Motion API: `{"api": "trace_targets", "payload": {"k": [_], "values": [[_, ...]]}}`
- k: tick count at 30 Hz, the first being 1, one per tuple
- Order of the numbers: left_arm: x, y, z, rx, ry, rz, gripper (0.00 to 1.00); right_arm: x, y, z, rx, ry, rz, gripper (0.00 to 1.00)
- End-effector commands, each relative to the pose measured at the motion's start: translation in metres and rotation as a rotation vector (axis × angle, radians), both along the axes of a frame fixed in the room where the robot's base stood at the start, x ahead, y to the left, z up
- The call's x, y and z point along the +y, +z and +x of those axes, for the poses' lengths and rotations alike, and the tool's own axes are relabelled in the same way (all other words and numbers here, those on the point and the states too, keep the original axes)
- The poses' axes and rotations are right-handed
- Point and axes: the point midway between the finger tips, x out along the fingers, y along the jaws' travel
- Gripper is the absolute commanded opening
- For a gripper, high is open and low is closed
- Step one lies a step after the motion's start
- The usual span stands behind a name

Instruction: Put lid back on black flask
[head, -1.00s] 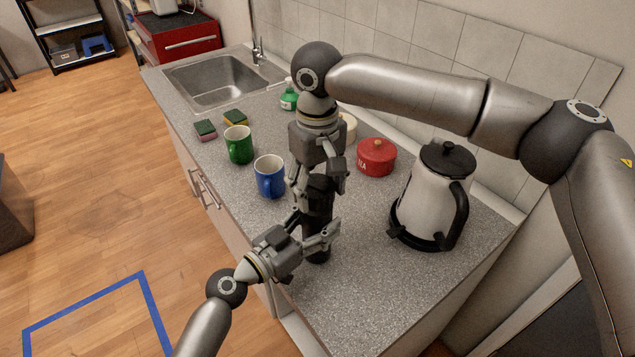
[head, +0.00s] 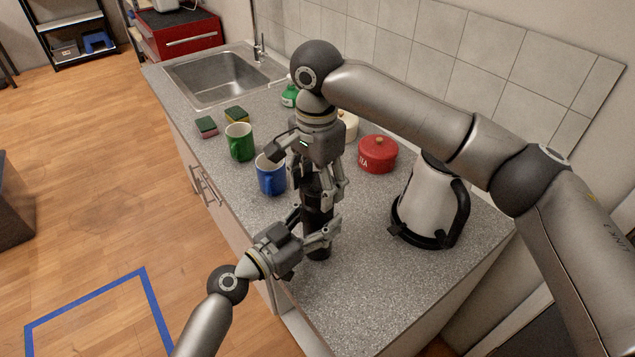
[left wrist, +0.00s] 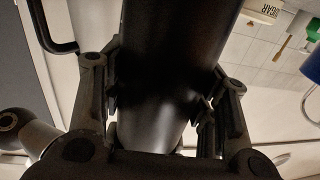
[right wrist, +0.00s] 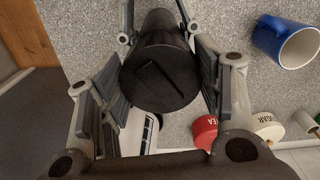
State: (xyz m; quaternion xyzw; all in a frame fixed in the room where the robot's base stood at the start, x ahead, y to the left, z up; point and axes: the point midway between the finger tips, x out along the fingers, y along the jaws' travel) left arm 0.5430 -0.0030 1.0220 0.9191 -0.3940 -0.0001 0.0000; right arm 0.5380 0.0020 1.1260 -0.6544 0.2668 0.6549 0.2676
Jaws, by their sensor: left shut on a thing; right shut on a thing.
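The black flask (head: 318,216) stands upright on the counter, and its dark body fills the middle of the left wrist view (left wrist: 175,60). My left gripper (head: 318,228) is shut around its body from the left. My right gripper (head: 317,188) points down from above and is shut on the round black lid (right wrist: 160,78), which shows between its fingers in the right wrist view. The lid is at the flask's top, in line with the body. The seam between lid and flask is hidden, so I cannot tell how far it is seated.
A blue mug (head: 270,180) stands close left of my right gripper, with a green mug (head: 239,143) behind it. A red tin (head: 377,155) and a kettle (head: 425,205) stand to the right. The counter (head: 370,285) is clear in front.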

Motion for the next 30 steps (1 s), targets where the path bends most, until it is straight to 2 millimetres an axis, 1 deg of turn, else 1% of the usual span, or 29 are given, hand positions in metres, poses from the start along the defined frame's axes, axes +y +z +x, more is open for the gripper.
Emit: {"api": "trace_targets", "payload": {"k": [1, 9, 12, 15, 19, 27, 28, 30], "values": [[0.0001, -0.0001, 0.0001, -0.001, 0.0, 0.001, 0.0, 0.0013, -0.0001, -0.0002, 0.001, -0.087, 0.004, 0.39], [0.0, -0.0002, 0.0, 0.0, 0.0, 0.001, 0.0, 0.0018, -0.0004, 0.0012, 0.002, -0.596, 0.003, 0.39], [-0.0001, -0.0002, -0.0001, 0.0, 0.0, 0.001, 0.0, 0.0016, -0.0005, 0.0016, 0.002, -0.752, 0.001, 0.39], [-0.0001, -0.0002, -0.0001, 0.0, 0.0, 0.001, 0.0, 0.0014, -0.0001, 0.0022, 0.0, -0.86, 0.001, 0.39], [-0.0001, -0.0003, -0.0001, 0.0, 0.0, 0.001, 0.0, 0.0007, 0.0, 0.0028, 0.0, -0.921, 0.001, 0.39], [-0.0001, -0.0004, -0.0002, 0.0, 0.0, 0.001, 0.0, 0.0005, 0.0001, 0.003, -0.001, -0.923, 0.001, 0.4], [-0.0001, -0.0004, -0.0003, 0.0, -0.001, 0.001, 0.0, 0.0005, 0.0001, 0.003, -0.001, -0.923, 0.001, 0.63], [-0.0001, -0.0004, -0.0003, 0.0, -0.001, 0.001, 0.0, 0.0005, 0.0001, 0.003, -0.001, -0.922, 0.001, 0.72]]}}
